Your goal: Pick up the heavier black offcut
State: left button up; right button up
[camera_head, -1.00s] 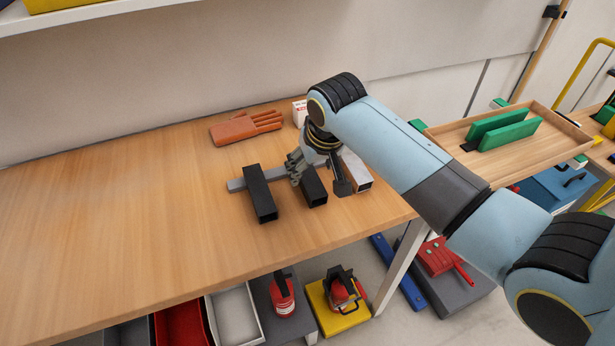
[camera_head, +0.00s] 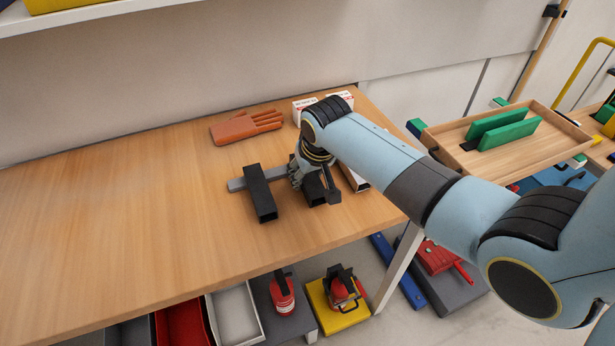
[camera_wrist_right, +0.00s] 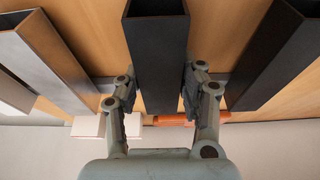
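Two black offcuts, square hollow tubes, lie side by side on the wooden bench across a grey bar (camera_head: 237,185). The left black offcut (camera_head: 260,194) is clear of my gripper; it shows at the right of the right wrist view (camera_wrist_right: 278,55). The other black offcut (camera_head: 314,191) is partly hidden by my right gripper (camera_head: 311,174). In the right wrist view this offcut (camera_wrist_right: 157,45) runs between the two fingers of my right gripper (camera_wrist_right: 158,78), which is open around it, with a gap at least on the left side. My left gripper is out of view.
A silver offcut (camera_wrist_right: 45,58) lies beside the middle black one. An orange glove (camera_head: 246,126) and white boxes (camera_head: 300,107) are behind. A wooden tray (camera_head: 450,150) with green pieces stands at right. The bench's left part is clear.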

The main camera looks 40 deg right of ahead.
grip_shut()
jog(key=shift+r, duration=0.15)
jog(key=shift+w+r, duration=0.1)
jog(key=shift+r, duration=0.15)
jog(key=r, duration=0.3)
jog(key=shift+d+r, duration=0.35)
jog(key=shift+d, duration=0.05)
jog(key=s+d+r+b, duration=0.2)
jog(key=d+r, duration=0.4)
jog(key=d, duration=0.4)
jog(key=shift+s+d+r, duration=0.2)
jog(key=shift+s+r, duration=0.1)
jog(key=shift+s, duration=0.4)
